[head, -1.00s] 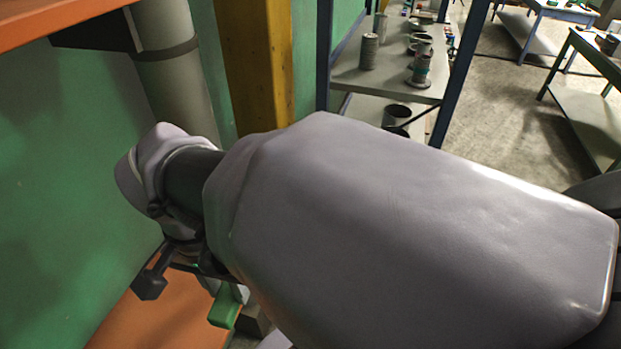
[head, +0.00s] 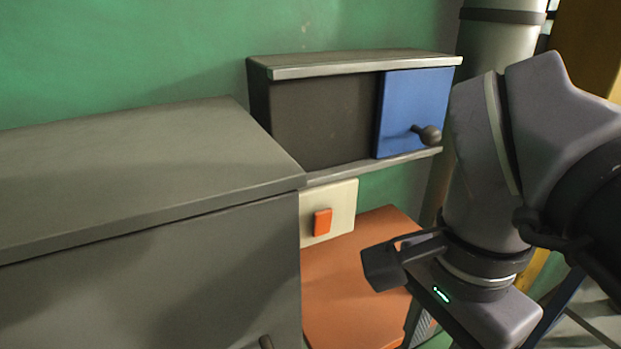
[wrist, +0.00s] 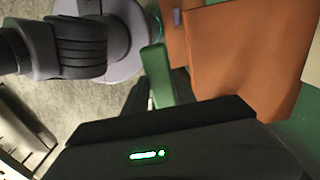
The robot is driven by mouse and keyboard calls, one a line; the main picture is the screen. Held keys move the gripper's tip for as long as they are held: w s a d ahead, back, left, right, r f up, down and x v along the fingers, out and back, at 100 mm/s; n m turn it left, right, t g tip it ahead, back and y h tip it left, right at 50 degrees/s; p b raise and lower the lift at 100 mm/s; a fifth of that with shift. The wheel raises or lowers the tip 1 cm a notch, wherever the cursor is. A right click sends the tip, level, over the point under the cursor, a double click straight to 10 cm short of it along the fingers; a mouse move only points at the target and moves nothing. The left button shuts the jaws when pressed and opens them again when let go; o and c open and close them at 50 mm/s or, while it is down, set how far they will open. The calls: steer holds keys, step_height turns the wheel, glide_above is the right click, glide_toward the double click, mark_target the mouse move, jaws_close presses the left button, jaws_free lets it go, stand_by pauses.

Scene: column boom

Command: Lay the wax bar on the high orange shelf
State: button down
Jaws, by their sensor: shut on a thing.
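The wax bar, a green block (wrist: 157,76), shows upright in the wrist view between the dark fingers of my gripper (wrist: 158,88). My gripper is shut on it. An orange surface (head: 350,295) lies left of my wrist, below a wall cabinet. It also shows in the wrist view (wrist: 240,55), right of the bar and apart from it. I cannot tell whether this is the high shelf.
A large grey cabinet (head: 150,190) fills the left. A dark wall cabinet (head: 325,118) has a blue door (head: 415,110) with a knob. A cream panel with an orange switch (head: 322,222) is beneath. A grey pipe (head: 498,45) stands behind my arm.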

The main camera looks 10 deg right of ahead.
steer(key=w, duration=0.4)
steer(key=w+a+p, duration=0.1)
steer(key=w, duration=0.3)
steer(key=w+f+p, duration=0.1)
steer(key=w, duration=0.3)
steer(key=shift+a, duration=0.2)
step_height(320, 180, down, 3)
steer(key=shift+f, duration=0.1)
steer(key=shift+w+f, duration=0.1)
steer(key=shift+f, duration=0.15)
steer(key=shift+f, duration=0.1)
steer(key=shift+f+b, duration=0.15)
steer(key=shift+b, duration=0.15)
steer(key=c, duration=1)
jaws_free()
step_height(320, 180, up, 12)
steer(key=shift+r+p, duration=0.25)
steer(key=shift+p, duration=0.9)
